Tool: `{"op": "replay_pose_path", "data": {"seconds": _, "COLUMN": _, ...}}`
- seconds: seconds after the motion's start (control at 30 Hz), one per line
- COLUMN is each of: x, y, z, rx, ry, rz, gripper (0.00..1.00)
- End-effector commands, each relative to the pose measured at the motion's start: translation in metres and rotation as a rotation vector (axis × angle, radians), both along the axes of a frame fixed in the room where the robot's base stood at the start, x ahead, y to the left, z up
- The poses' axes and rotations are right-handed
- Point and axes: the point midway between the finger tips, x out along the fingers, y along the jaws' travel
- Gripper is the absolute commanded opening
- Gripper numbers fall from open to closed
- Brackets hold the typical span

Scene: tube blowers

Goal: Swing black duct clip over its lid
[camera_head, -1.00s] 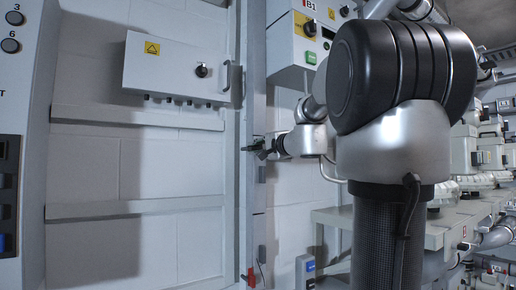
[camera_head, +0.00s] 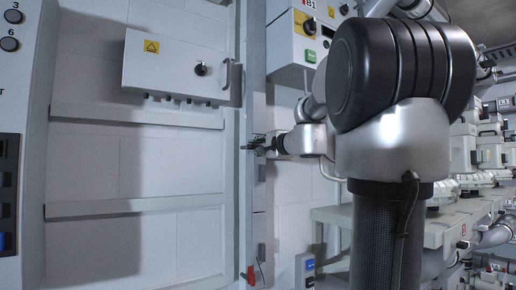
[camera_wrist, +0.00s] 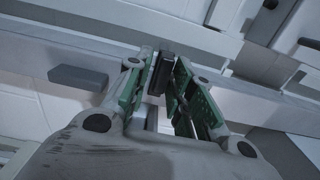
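The black duct clip (camera_wrist: 163,71) is a small dark block at the edge of the pale duct in the wrist view. It lies between the fingertips of my gripper (camera_wrist: 165,76), which have green inner sides. The fingers stand close on both sides of the clip. I cannot tell whether both press on it. In the head view my gripper (camera_head: 257,143) is at the upright duct (camera_head: 257,210), with a small dark piece at its tip. The fingers partly hide the clip, and I cannot make out the lid's edge clearly.
A grey clip (camera_wrist: 78,78) sits left of my fingers in the wrist view. In the head view a red clip (camera_head: 251,276) is low on the duct. A control box (camera_head: 300,40) hangs above right, and a wall cabinet (camera_head: 175,68) is at left.

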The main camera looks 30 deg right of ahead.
Motion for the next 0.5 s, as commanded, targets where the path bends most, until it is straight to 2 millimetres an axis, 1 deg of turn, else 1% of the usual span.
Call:
{"op": "replay_pose_path", "data": {"seconds": 0.33, "x": -0.001, "y": 0.000, "z": 0.001, "rx": -0.002, "ry": -0.002, "rz": 0.000, "gripper": 0.34}}
{"op": "replay_pose_path", "data": {"seconds": 0.43, "x": -0.009, "y": -0.001, "z": 0.001, "rx": -0.002, "ry": -0.002, "rz": -0.001, "gripper": 0.34}}
{"op": "replay_pose_path", "data": {"seconds": 0.5, "x": -0.020, "y": -0.001, "z": 0.002, "rx": -0.002, "ry": -0.003, "rz": -0.002, "gripper": 0.34}}
